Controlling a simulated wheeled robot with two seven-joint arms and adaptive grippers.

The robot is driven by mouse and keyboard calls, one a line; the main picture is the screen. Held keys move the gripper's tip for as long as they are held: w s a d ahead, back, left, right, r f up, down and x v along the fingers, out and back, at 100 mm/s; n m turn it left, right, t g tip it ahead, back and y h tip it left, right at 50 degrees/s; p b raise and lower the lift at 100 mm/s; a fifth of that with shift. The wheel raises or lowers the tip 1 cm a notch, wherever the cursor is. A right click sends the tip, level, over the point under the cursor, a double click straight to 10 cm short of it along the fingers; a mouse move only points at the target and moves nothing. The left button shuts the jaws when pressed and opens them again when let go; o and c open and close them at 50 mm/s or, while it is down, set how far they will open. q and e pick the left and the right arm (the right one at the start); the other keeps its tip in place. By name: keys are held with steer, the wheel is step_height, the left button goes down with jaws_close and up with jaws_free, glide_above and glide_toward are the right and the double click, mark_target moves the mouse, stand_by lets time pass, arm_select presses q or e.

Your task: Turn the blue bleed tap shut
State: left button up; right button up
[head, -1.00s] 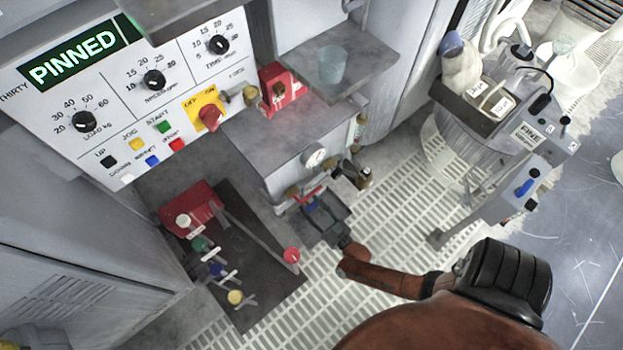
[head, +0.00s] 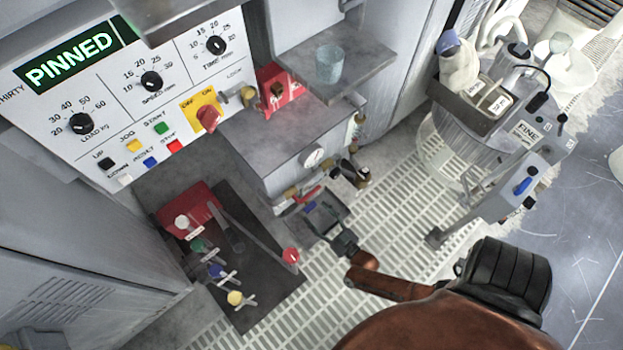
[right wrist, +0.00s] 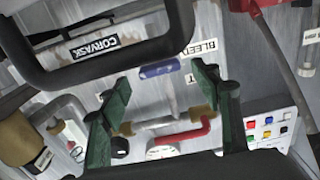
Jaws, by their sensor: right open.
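The blue bleed tap (right wrist: 160,70) shows in the right wrist view as a short blue handle below the BLEED label, lying roughly crosswise. Its blue also shows small in the head view (head: 310,207), partly covered by my gripper. My right gripper (head: 322,211) is open at the front of the grey cabinet. In the right wrist view its two green fingers (right wrist: 158,76) stand apart, one on each side of the blue handle. Contact with it cannot be told. My left gripper is not in view.
A red-handled tap (right wrist: 182,136) sits close by, with brass fittings and a gauge (head: 313,157). A panel reading PINNED (head: 70,60) stands at upper left. Coloured valves (head: 215,270) lie below it. A slurry unit (head: 470,120) stands at right over white grating.

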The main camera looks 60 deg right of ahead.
steer(key=v, duration=0.7)
steer(key=shift+s, duration=0.35)
steer(key=shift+s+a, duration=0.1)
